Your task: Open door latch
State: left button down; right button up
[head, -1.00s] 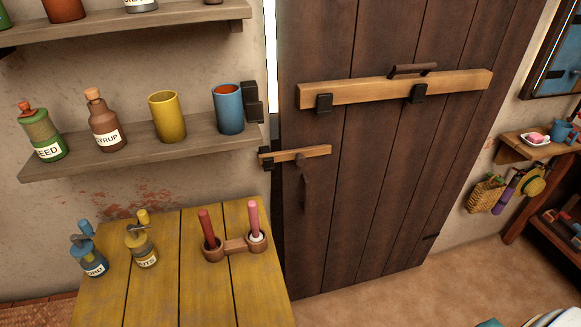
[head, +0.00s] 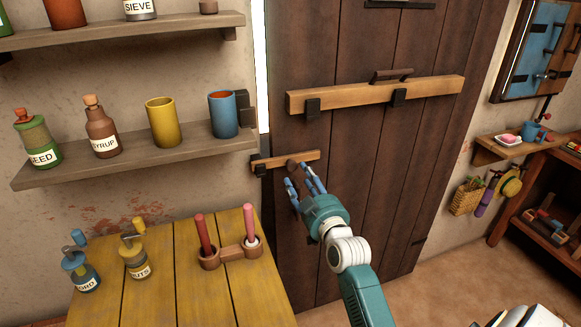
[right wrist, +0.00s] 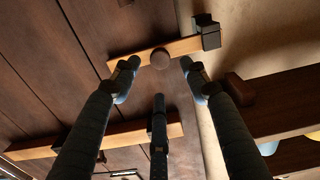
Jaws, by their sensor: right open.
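The plank door (head: 350,150) stands shut or nearly so, with a bright gap along its upper left edge. The small wooden latch bar (head: 270,162) lies almost level across the door's left edge, its left end at a black bracket (head: 259,169). A round brown knob (head: 292,162) sits on the bar; it also shows in the right wrist view (right wrist: 159,60). My right gripper (head: 301,179) is open just below and in front of the knob. In the right wrist view the knob appears between the spread fingertips, not gripped.
A heavier bar (head: 435,88) with a handle (head: 391,75) crosses the door higher up. A yellow table (head: 190,290) with pegs and bottles stands at lower left. A shelf (head: 130,160) with cups and bottles is left of the door.

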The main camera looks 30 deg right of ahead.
aim_at(293, 167)
jog(key=x, duration=0.7)
jog(key=shift+w+p, duration=0.3)
jog(key=shift+p, duration=0.05)
